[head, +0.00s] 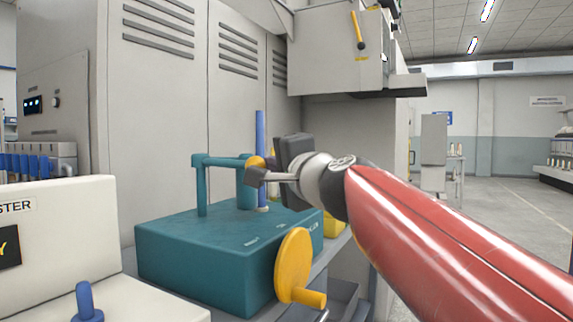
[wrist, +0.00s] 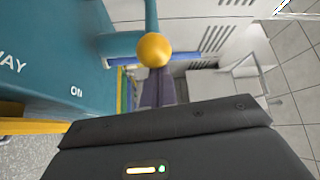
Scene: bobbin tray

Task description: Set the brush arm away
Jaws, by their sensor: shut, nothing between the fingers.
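The brush arm is a teal bar (head: 222,161) on a teal box (head: 190,250), with a yellow ball knob (head: 257,161) at its end. The arm (wrist: 151,15) and knob (wrist: 153,50) also show in the wrist view, beside the box top (wrist: 45,50), which bears the words "ON" and a partly cut-off "WAY". My gripper (head: 252,178) is shut and empty, its tips right by the knob. In the wrist view, my fingers (wrist: 157,88) point towards the knob; I cannot tell if they touch it.
A blue upright rod (head: 261,135) stands behind the knob. A yellow handwheel (head: 293,262) sits at the box's front right. A cream machine (head: 70,250) with a blue knob (head: 86,302) stands at left. Grey cabinets (head: 165,110) rise behind. Open floor (head: 480,210) lies to the right.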

